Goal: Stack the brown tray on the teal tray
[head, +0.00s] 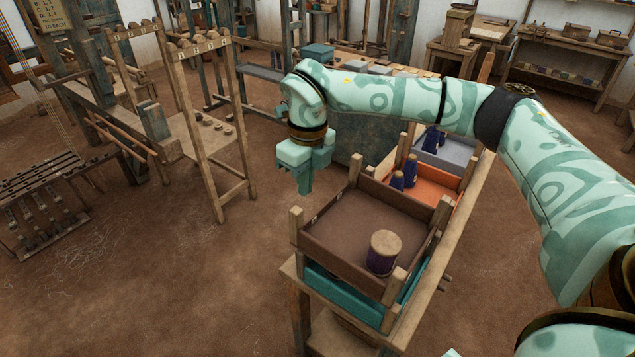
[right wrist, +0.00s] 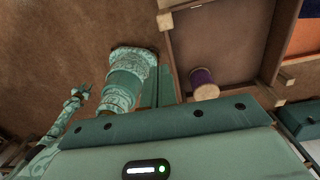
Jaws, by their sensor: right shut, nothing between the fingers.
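The brown tray (head: 340,254), with wooden corner posts, sits on top of the teal tray (head: 342,296) at the near end of a wooden bench. The teal tray shows only as a band below it; its inside is hidden. A purple spool with a pale wooden top (head: 382,253) stands in the brown tray. In the right wrist view the brown tray (right wrist: 225,40) and the spool (right wrist: 204,84) show at upper right. My right gripper (head: 306,186) is shut and empty, beside the tray's far left corner and apart from it. My left gripper does not show clearly.
Behind the brown tray on the bench are an orange tray (head: 437,191) with dark blue spools and a grey-blue tray (head: 440,155). A wooden frame (head: 205,125) and loom parts stand at left. The earthen floor (head: 170,270) left of the bench is clear.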

